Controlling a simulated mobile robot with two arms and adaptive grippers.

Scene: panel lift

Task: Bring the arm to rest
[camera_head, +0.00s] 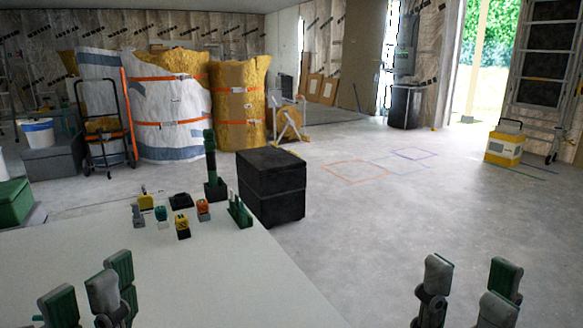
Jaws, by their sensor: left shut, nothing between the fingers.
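My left gripper (88,288) is at the lower left, above the near end of the pale table. It is shut with nothing between its grey and green fingers. My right gripper (470,290) is at the lower right, in front of bare floor and clear of the table. I see no object in it.
The pale table (160,285) bears several small coloured parts and an upright dark green tool (212,160) at its far end. A black box (272,185) stands just beyond. Large wrapped bales (165,105) stand behind. The concrete floor (400,210) at right is mostly clear.

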